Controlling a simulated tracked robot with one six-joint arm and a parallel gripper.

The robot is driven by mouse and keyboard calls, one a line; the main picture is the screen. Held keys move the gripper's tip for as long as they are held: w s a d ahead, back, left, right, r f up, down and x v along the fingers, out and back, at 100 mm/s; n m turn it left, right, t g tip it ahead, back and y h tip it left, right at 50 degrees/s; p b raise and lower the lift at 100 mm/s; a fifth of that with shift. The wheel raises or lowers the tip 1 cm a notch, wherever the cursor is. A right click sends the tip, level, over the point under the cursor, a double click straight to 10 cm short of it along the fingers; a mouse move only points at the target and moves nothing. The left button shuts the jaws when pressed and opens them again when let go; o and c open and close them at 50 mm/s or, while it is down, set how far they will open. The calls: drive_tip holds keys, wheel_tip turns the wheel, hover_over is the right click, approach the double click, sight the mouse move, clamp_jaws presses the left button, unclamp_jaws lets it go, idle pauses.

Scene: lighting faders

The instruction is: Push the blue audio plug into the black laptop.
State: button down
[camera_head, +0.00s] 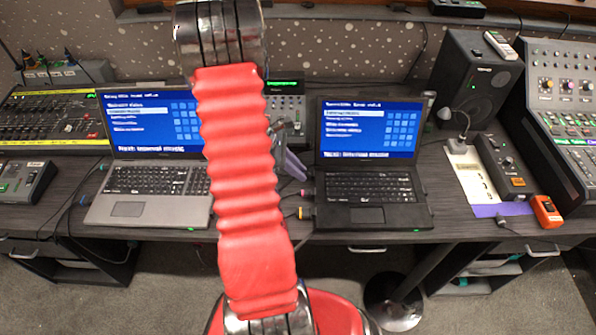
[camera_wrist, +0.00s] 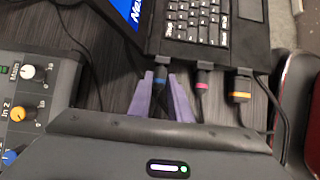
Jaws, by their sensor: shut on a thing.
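The black laptop (camera_head: 372,215) stands open on the desk, right of my arm in the head view. Its side edge and keyboard show at the top of the wrist view (camera_wrist: 207,30). The blue audio plug (camera_wrist: 160,74) is between the purple fingers of my gripper (camera_wrist: 161,80), which is shut on it. The plug's front end points at the laptop's side, close to the edge; I cannot tell whether its tip is in a socket. In the head view my gripper (camera_head: 293,165) is beside the laptop's left side, and the blue plug is hidden.
A pink-ringed plug (camera_wrist: 202,78) and an orange plug (camera_wrist: 241,88) sit at the same laptop side, right of my gripper. A grey laptop (camera_head: 128,209) stands to the left. A mixer (camera_wrist: 28,95) with knobs is near my gripper. Loose cables hang around.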

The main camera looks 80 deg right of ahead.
drive_tip(key=shift+s, duration=0.3)
idle(0.6)
drive_tip(key=c, duration=1.6)
unclamp_jaws()
drive_tip(key=shift+o, duration=0.2)
drive_tip(key=shift+w+r, duration=0.1)
drive_tip(key=v, duration=1.3)
drive_tip(key=shift+w+r, duration=0.15)
drive_tip(key=shift+r, duration=0.05)
